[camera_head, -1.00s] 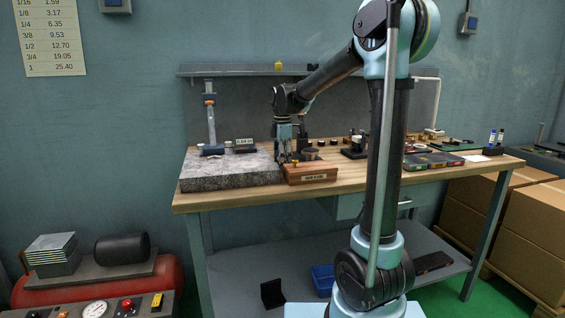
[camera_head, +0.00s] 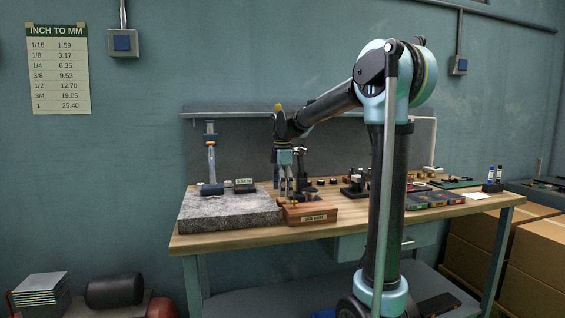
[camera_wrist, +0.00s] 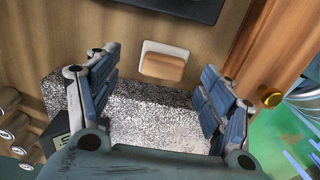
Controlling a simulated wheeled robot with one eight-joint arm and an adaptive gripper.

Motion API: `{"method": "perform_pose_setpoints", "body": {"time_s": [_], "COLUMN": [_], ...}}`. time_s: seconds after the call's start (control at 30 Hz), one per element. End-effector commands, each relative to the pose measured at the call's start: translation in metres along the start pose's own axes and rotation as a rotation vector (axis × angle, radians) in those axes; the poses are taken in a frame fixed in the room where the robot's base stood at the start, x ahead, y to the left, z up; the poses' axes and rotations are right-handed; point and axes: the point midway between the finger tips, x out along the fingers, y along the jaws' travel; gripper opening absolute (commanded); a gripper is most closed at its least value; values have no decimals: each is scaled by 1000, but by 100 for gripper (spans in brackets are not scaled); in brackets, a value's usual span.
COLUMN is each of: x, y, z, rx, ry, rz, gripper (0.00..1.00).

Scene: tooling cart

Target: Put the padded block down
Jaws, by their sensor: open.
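The padded block (camera_wrist: 163,66), a wooden block with a white layer under it, rests in the wrist view beside the speckled granite plate (camera_wrist: 160,122), apparently on the wooden bench top. My gripper (camera_wrist: 158,78) is open, with one blue-padded finger on each side of the block's line and clear gaps to both. Nothing is held. In the head view my gripper (camera_head: 284,194) points down near the right edge of the granite plate (camera_head: 228,211), behind the wooden box. I cannot make out the block in the head view.
A wooden box (camera_head: 309,213) with a brass knob (camera_wrist: 271,97) stands close at the right. Small parts and a dark stand lie further along the bench.

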Motion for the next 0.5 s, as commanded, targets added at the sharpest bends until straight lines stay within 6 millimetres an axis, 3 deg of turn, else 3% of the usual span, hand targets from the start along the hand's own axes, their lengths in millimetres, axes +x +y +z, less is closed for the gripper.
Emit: {"method": "perform_pose_setpoints", "body": {"time_s": [0.5], "x": [-95], "y": [1], "z": [1], "rx": [0], "ry": [0], "rz": [0], "gripper": [74]}}
